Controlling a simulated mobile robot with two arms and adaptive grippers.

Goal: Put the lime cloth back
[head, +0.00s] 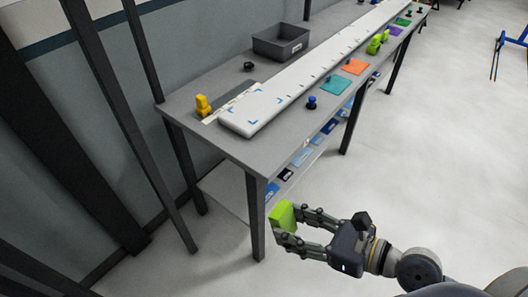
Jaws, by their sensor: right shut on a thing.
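A lime-green folded cloth (281,213) is held between the fingers of my right gripper (287,220), in the lower middle of the head view. The gripper is shut on it, in front of the near leg of the grey table (180,101) and below the tabletop's level in the picture. My left gripper is not in view.
A long white panel (245,117) lies along the table. A lower shelf (230,187) holds several blue cards.

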